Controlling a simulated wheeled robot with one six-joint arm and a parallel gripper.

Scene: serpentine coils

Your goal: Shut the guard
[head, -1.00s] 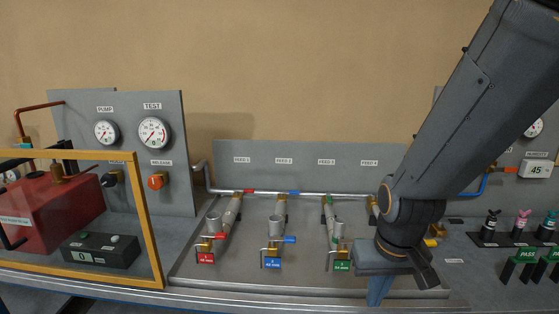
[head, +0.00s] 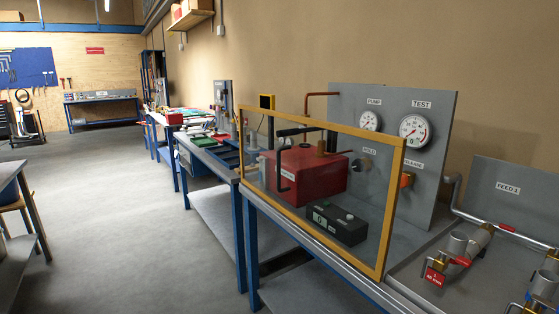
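The guard (head: 392,205) is a clear panel in a yellow frame. It stands upright along the front of the bench in the head view, in front of a red pump box (head: 322,170) and a black box with a small display (head: 340,223). A black handle (head: 282,170) shows at its left part. Whether the guard is fully closed cannot be told from this angle. My gripper and arm are out of view.
A grey panel with PUMP and TEST gauges (head: 413,128) stands behind the guard. Pipes with tagged valves (head: 459,258) are at the right. More benches (head: 205,140) run back along the wall. Open floor (head: 110,210) lies at the left.

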